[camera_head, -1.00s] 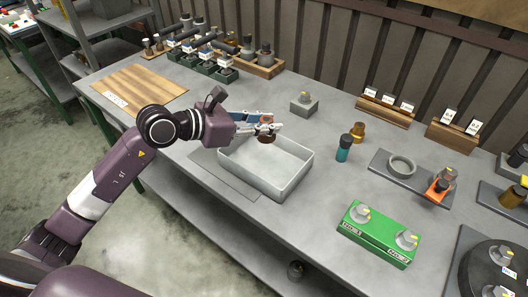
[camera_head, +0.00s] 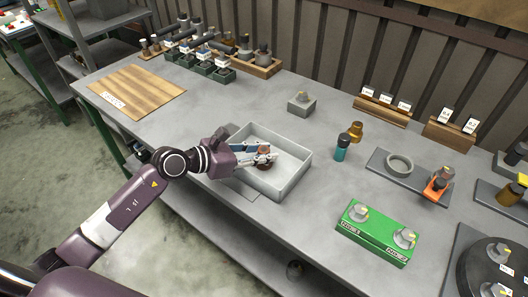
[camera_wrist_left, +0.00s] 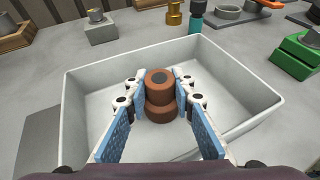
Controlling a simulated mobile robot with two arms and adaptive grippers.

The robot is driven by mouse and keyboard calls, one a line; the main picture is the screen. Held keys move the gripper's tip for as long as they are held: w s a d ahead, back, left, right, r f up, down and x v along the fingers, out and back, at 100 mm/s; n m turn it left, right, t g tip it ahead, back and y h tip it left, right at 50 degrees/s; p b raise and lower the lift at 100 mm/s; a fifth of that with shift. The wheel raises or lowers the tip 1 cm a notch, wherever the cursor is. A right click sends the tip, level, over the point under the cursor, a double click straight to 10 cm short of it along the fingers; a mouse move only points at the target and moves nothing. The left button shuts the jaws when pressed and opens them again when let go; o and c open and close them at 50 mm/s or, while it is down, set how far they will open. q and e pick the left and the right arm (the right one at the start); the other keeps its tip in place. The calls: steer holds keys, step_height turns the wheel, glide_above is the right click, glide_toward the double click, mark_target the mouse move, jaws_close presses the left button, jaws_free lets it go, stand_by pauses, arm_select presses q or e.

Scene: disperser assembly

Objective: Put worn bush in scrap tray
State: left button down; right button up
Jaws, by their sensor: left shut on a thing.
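The scrap tray (camera_head: 288,188) is a pale grey open box near the middle of the bench; its walls also show in the left wrist view (camera_wrist_left: 72,100). My left gripper (camera_head: 262,157) reaches into it from the left, with its fingers below the rim. The bush is upright between the fingertips, inside the tray walls. I cannot tell whether it touches the tray floor. My right gripper is not in view.
A grey block (camera_head: 302,104) stands behind the tray. A teal bottle (camera_head: 341,150) and a brass part (camera_head: 356,132) stand to its right. Further right are a plate with a grey ring (camera_head: 399,166) and a green box (camera_head: 372,240). A wooden board (camera_head: 135,87) lies at left.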

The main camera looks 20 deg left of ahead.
arm_select(q)
steer(key=shift+f, duration=0.1)
steer(key=c, duration=1.7)
jaws_free()
steer(key=shift+o, duration=0.2)
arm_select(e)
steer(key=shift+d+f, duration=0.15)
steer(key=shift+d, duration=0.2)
arm_select(q)
steer(key=shift+s+a+r, duration=0.1)
steer(key=shift+r, duration=0.1)
steer(key=b+v, duration=0.2)
steer(key=v, duration=0.8)
steer(key=shift+s+a, duration=0.15)
steer(key=shift+s+a+r+b, duration=0.3)
steer(key=shift+s+b, duration=0.05)
steer(key=shift+s+a+r, duration=0.1)
steer(key=shift+r, duration=0.05)
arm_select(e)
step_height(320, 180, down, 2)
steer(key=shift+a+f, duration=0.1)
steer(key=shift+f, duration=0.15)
